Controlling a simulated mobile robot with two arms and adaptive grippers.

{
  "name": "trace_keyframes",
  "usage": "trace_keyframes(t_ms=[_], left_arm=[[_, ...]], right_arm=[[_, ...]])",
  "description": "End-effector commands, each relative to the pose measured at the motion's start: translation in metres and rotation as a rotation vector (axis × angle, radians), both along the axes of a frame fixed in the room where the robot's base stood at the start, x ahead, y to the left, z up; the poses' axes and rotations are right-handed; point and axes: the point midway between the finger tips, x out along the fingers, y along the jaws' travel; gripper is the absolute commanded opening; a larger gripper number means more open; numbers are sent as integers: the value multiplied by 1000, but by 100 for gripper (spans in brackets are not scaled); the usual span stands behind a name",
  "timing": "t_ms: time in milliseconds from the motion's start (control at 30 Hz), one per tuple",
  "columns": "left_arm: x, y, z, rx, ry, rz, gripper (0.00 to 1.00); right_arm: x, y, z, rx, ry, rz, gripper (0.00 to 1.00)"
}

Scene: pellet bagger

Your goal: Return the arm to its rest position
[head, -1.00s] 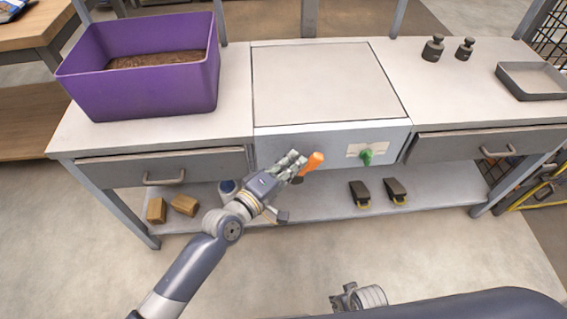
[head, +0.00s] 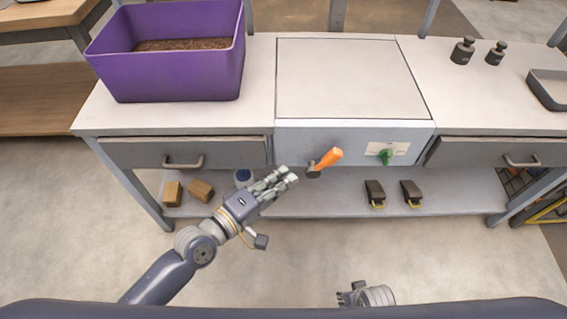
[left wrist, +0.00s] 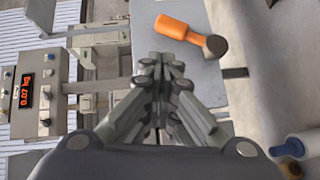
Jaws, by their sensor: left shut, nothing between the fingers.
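My left gripper (head: 289,176) is shut and empty, in front of the lower shelf and left of an orange-handled lever (head: 332,159). In the left wrist view its fingers (left wrist: 163,65) are together with nothing between them. The lever shows there too, beyond the fingertips and apart from them (left wrist: 176,28). It has a dark round end and stands out at the bagger's front panel (head: 300,140). My right gripper (head: 348,294) shows small at the bottom, mostly hidden by its own wrist, so its jaws are unclear.
A purple bin (head: 170,75) with brown contents stands on the bench at left. A green knob (head: 385,156) is on the front panel. Two pedals (head: 375,193) and wooden blocks (head: 200,190) lie on the shelf. A control box (left wrist: 38,95) has a red display. Floor in front is clear.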

Motion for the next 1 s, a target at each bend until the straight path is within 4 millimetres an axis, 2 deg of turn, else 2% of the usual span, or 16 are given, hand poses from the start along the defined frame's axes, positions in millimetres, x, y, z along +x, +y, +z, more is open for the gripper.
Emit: trace_keyframes(t_ms=[233, 300, 367, 467, 500, 633, 700, 800, 900, 1000], left_arm=[[0, 0, -2, 6, -1, 1, 0], [1, 3, -12, 47, -4, 4, 0], [1, 8, -31, 126, -8, 7, 0], [-2, 27, -84, 341, -8, 1, 0], [-6, 37, -110, 448, -3, -9, 0], [-35, 80, -196, 793, 54, -86, 0], [-58, 104, -237, 951, 102, -150, 0], [-96, 137, -284, 1136, 177, -256, 0], [-137, 166, -319, 1279, 255, -374, 0], [-180, 191, -346, 1389, 333, -499, 0]], right_arm=[[0, 0, 0, 0, 0, 0, 40], [0, 0, 0, 0, 0, 0, 40], [0, 0, 0, 0, 0, 0, 40], [0, 0, 0, 0, 0, 0, 40], [0, 0, 0, 0, 0, 0, 40], [0, 0, 0, 0, 0, 0, 40], [0, 0, 0, 0, 0, 0, 40], [0, 0, 0, 0, 0, 0, 40], [0, 0, 0, 0, 0, 0, 40], [0, 0, 0, 0, 0, 0, 40]])
